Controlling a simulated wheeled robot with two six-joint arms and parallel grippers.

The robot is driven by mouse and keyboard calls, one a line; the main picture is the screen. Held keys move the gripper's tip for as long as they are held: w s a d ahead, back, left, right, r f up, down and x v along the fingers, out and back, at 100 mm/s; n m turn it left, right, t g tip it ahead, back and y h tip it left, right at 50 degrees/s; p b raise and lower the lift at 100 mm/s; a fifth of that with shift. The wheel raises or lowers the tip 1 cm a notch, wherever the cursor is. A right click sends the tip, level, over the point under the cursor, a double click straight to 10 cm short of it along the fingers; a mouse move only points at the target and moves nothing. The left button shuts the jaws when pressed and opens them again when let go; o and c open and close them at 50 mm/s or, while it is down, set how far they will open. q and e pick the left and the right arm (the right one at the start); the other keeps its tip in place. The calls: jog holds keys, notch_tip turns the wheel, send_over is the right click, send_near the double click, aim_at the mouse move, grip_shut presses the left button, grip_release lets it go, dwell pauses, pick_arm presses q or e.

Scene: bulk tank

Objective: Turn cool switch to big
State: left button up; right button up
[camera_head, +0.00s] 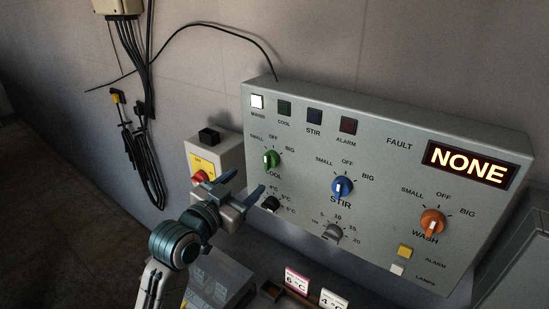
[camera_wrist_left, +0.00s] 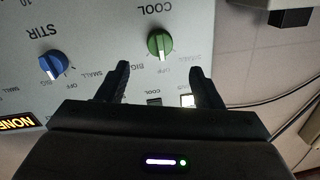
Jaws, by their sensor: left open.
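The green cool switch (camera_head: 271,160) is a round knob at the left of the grey control panel (camera_head: 385,150), with SMALL, OFF and BIG printed around it. Its pale pointer mark appears to face OFF. My left gripper (camera_head: 243,186) is open and empty, in front of the panel just below and left of the knob. In the left wrist view, which shows the panel upside down, the green knob (camera_wrist_left: 160,43) lies beyond the gap between my left fingertips (camera_wrist_left: 160,70), apart from both. My right gripper is not in view.
The blue stir knob (camera_head: 342,187) and orange wash knob (camera_head: 432,221) are to the right. A small black dial (camera_head: 271,203) sits below the cool switch. A grey box with a red knob (camera_head: 200,177) stands left of the panel. The display (camera_head: 467,163) reads NONE.

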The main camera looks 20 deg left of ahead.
aim_at(266, 163)
pick_arm(q)
jog(key=p+x, duration=0.1)
jog(key=x, duration=0.2)
jog(key=p+x, duration=0.1)
jog(key=x, duration=0.3)
jog(key=shift+r, duration=0.2)
jog(key=shift+p+x, duration=0.5)
jog(key=shift+x, duration=0.45)
jog(key=shift+w+f, duration=0.1)
jog(key=shift+w, duration=0.25)
jog(key=shift+d+f, duration=0.1)
jog(key=shift+c, duration=0.2)
jog(key=c, duration=0.7)
jog(key=shift+c, duration=1.1)
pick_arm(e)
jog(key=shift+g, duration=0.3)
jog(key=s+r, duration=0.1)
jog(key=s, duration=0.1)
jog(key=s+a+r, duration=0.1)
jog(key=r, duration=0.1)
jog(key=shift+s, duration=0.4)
